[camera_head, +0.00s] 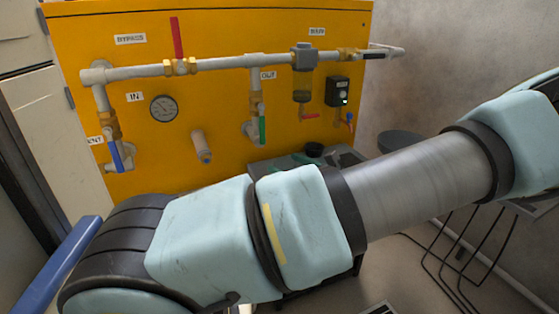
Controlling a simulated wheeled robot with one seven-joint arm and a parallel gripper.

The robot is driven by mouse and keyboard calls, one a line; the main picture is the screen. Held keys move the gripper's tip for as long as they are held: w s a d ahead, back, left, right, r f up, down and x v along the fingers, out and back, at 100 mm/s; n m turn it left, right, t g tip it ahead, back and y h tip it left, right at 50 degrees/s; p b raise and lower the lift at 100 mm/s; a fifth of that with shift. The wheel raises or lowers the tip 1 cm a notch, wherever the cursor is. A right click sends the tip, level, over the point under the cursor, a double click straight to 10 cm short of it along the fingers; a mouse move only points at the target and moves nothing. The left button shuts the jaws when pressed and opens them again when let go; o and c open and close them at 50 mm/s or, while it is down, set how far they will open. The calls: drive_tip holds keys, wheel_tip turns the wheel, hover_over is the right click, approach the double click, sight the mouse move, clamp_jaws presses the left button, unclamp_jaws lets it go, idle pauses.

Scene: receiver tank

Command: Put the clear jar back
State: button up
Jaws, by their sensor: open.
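A clear, yellowish jar-like bowl (302,86) hangs under a grey housing (304,56) on the pipe line of the yellow panel. It looks upright, and its top meets or nearly meets the housing; I cannot tell whether it is fastened. A small red-handled valve (309,116) shows just below it. No other clear jar is visible. My arm crosses the foreground from the right edge to the lower left and hides much of the area below the panel. My gripper is not visible.
The yellow panel (225,110) carries a red lever (177,38), a gauge (164,108), a blue lever (116,156) and a green lever (262,129). A dark, low surface with a black round item (314,149) shows behind my arm. Black cables hang at right.

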drive_tip(key=v, duration=0.8)
drive_tip(key=shift+p, duration=0.4)
drive_tip(key=shift+s, duration=0.1)
